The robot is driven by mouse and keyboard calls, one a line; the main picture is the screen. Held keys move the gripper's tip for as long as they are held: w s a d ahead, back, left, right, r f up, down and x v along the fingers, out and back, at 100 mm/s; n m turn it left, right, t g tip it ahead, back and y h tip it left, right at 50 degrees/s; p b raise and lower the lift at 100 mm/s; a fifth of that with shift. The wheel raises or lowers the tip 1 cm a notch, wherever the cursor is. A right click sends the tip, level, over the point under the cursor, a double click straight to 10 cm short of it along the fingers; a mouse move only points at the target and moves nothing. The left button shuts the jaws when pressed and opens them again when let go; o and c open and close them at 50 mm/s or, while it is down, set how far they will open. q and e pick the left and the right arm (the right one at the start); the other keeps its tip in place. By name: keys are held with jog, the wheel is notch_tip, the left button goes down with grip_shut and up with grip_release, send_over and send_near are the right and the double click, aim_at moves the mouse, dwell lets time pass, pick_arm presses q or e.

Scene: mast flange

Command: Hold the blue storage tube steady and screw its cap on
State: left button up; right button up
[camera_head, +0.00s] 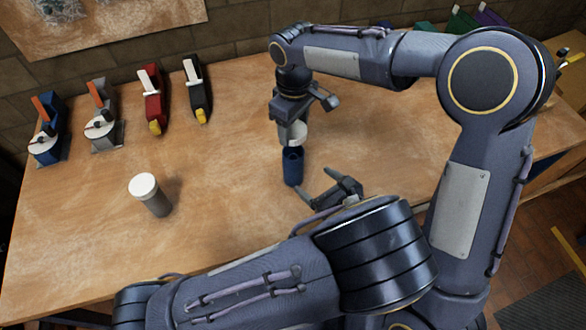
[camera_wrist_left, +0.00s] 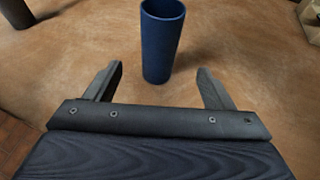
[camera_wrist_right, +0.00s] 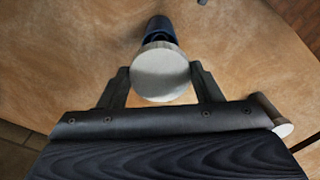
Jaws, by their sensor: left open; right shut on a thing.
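The blue storage tube (camera_head: 292,168) stands upright and open-topped on the wooden table. It also shows in the left wrist view (camera_wrist_left: 162,42), in front of and between the fingertips of my left gripper (camera_head: 318,182), which is open, empty and low over the table. My right gripper (camera_head: 293,128) points down above the tube, shut on a white cap (camera_wrist_right: 160,73). In the right wrist view the tube (camera_wrist_right: 160,28) is partly hidden behind the cap. The cap appears apart from the tube's rim; the exact gap is hard to tell.
A grey tube with a white lid (camera_head: 150,194) stands on the left of the table. Tools in blue (camera_head: 47,140), grey (camera_head: 103,127), red (camera_head: 153,98) and black (camera_head: 197,92) line the back left. The table between them and the blue tube is clear.

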aim_at(299, 169)
pick_arm(q)
jog(key=x, duration=1.1)
jog(key=shift+c, duration=0.5)
jog(key=c, duration=1.4)
pick_arm(e)
jog(key=shift+f, duration=2.55)
jog(key=shift+f, duration=0.85)
jog(key=shift+f, duration=0.55)
pick_arm(q)
grip_shut()
pick_arm(e)
jog(key=o, duration=0.9)
